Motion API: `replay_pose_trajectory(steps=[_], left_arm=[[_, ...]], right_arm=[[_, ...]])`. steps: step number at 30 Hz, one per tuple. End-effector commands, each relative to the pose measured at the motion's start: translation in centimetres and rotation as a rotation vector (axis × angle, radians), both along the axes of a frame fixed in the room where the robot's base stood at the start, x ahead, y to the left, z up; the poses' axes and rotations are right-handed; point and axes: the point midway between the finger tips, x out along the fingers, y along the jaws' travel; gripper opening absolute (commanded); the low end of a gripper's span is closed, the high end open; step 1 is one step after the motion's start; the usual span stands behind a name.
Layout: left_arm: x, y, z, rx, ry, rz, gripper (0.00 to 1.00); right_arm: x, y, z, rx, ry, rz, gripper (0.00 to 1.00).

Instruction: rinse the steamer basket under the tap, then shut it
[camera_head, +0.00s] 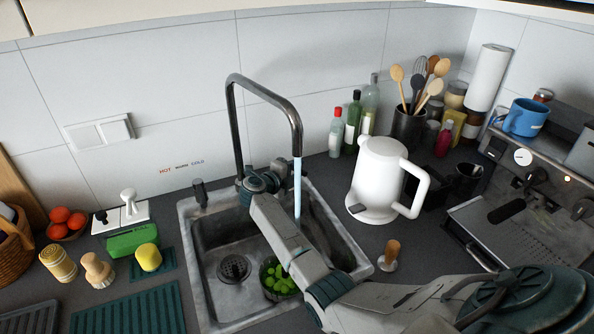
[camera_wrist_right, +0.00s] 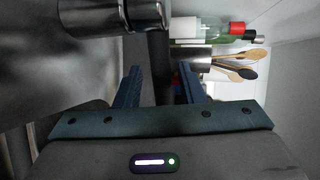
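The steamer basket (camera_head: 279,291) holds green pieces and sits low in the right part of the sink (camera_head: 210,300), partly hidden by my right arm. The dark tap (camera_head: 232,110) arches over the sink, and a stream of water (camera_head: 297,188) runs from its spout. The stream's lower end is hidden behind my arm. My right gripper (camera_head: 260,181) is at the tap's base. In the right wrist view its fingers (camera_wrist_right: 160,72) are apart, with a dark upright bar between them; I cannot tell whether they touch it. My left gripper is not in view.
A white kettle (camera_head: 378,180) stands right of the sink, with bottles (camera_head: 352,125) behind it. A wooden-handled tool (camera_head: 389,254) stands near the sink's right rim. Sponges and brushes (camera_head: 98,270) are to the left. A coffee machine (camera_head: 520,210) fills the right.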

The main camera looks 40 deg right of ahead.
Motion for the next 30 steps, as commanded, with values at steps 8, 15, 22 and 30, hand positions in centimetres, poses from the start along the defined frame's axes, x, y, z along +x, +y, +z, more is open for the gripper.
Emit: replay_pose_trajectory(steps=[8,15,22,30], left_arm=[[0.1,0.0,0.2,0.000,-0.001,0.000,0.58],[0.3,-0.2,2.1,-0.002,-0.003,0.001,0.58],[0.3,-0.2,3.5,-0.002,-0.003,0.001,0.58],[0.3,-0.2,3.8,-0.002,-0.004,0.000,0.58]], right_arm=[[0.0,0.3,0.3,0.000,-0.002,0.001,0.35],[-1.1,3.9,1.2,0.001,-0.001,0.002,0.35],[-2.3,8.1,2.0,0.002,-0.002,0.002,0.35],[-2.9,10.1,2.2,0.000,-0.002,0.000,0.35]])
